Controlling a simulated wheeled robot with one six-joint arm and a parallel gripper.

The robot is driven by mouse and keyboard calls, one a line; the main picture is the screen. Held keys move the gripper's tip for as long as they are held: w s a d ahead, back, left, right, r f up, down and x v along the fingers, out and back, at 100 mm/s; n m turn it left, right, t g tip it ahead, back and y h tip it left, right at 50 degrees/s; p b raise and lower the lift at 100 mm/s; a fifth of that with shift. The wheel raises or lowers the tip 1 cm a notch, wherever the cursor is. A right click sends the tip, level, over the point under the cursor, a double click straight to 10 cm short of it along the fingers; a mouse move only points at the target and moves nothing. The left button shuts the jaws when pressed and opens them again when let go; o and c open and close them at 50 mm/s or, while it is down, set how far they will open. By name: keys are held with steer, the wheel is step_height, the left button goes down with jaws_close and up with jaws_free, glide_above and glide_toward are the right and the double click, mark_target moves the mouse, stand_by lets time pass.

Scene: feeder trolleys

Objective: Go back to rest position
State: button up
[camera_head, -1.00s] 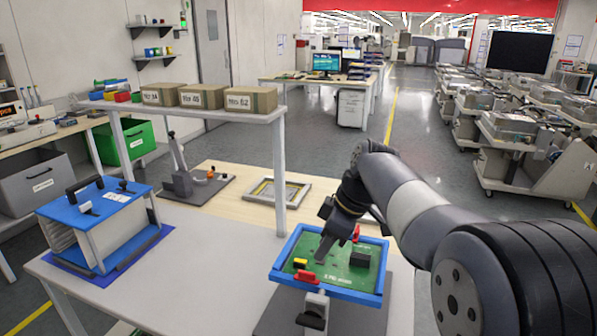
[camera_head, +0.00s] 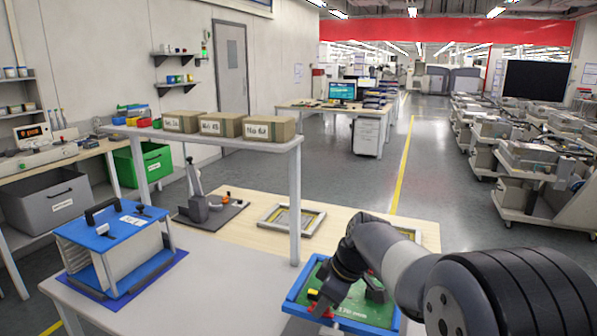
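My arm reaches in from the lower right of the head view and bends down over the table. My gripper (camera_head: 325,298) is dark and low over the left part of a green board in a blue frame (camera_head: 291,298). Red and orange parts show right at its fingertips. I cannot tell whether it touches them or whether its fingers are open or shut. My arm hides much of the board's right side.
A blue-topped rack (camera_head: 112,228) stands on the table at left. A shelf (camera_head: 215,136) bears cardboard boxes (camera_head: 268,129). A grey fixture (camera_head: 205,207) and a metal frame (camera_head: 291,219) lie behind the board. Trolleys (camera_head: 545,172) stand at right; the aisle floor is clear.

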steer(key=v, duration=1.1)
steer(key=x, duration=1.1)
steer(key=shift+s+r+m+t, duration=0.1)
steer(key=shift+m+t, duration=0.2)
steer(key=shift+m, duration=0.3)
steer(key=m+p, duration=0.1)
steer(key=m, duration=0.1)
steer(key=m+t+h+p, duration=0.1)
steer(key=m, duration=0.2)
steer(key=shift+a+h, duration=0.15)
steer(key=shift+h, duration=0.15)
steer(key=shift+m+t+h+p, duration=0.4)
steer(key=shift+m+h+p, duration=0.3)
steer(key=shift+m, duration=1.5)
steer(key=shift+a, duration=0.1)
